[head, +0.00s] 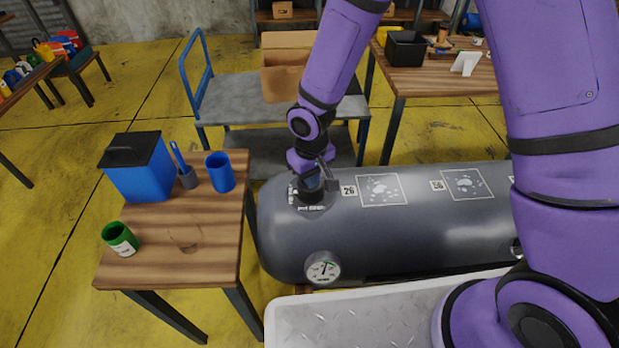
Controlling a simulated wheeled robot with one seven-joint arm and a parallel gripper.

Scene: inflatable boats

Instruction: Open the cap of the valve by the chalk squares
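A large dark grey inflatable tube (400,235) lies across the middle of the view. Two chalk squares, one nearer the valve (381,190) and one to its right (467,184), are drawn on top with white marks inside. The valve (312,205) is on the tube's top near its left end, left of the squares, with white lettering around it. My gripper (318,187) points down right at the valve and hides most of it and its cap. I cannot tell whether the fingers touch the cap or how far apart they are.
A pressure gauge (323,268) sits on the tube's front. The wooden table (215,255) at left bears a blue box (138,168), a blue cup (220,172) and a green cup (120,238). A cart (240,95) with a cardboard box (287,62) stands behind. A metal-topped surface (340,320) is in front.

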